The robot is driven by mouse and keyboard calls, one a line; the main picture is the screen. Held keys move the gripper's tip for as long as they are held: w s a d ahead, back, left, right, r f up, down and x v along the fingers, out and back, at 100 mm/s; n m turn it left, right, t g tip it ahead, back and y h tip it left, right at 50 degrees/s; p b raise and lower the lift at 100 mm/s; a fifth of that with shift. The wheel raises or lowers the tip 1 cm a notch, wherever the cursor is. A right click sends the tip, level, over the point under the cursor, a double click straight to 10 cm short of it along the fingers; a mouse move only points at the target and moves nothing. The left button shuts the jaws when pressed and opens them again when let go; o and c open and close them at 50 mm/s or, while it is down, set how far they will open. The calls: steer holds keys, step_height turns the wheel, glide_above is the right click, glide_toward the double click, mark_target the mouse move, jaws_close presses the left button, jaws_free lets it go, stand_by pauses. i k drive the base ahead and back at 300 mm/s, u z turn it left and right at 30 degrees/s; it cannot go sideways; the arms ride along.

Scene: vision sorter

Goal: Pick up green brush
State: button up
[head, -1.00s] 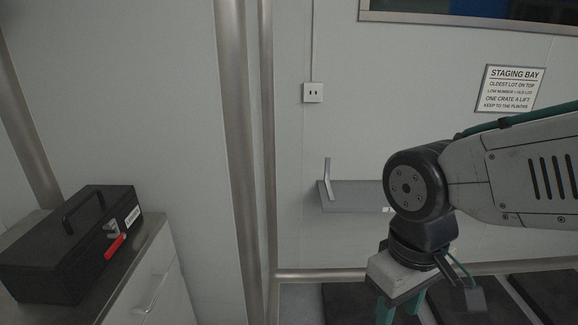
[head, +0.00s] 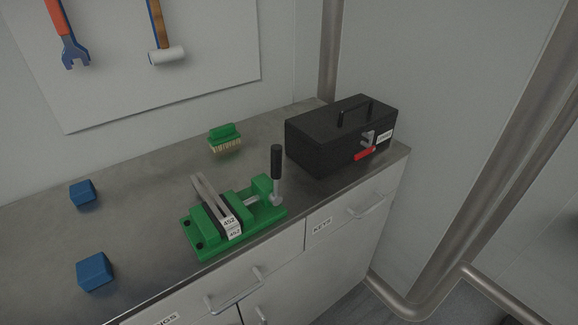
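The green brush (head: 225,138) stands on the metal counter (head: 150,220), toward its back edge near the wall. It has a green handle on top and pale bristles pointing down. It is apart from the things around it and nothing covers it. My gripper is not in the head view now.
A green vise (head: 210,235) stands in front of the brush, its black-tipped handle (head: 276,165) upright. A black toolbox (head: 325,145) is to the right. Two blue blocks (head: 83,193) (head: 95,271) lie at left. Tools hang on a board (head: 200,80) behind. A metal pipe frame (head: 470,150) is right.

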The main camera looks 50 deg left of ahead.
mark_target(226, 135)
steer(key=u, duration=1.9)
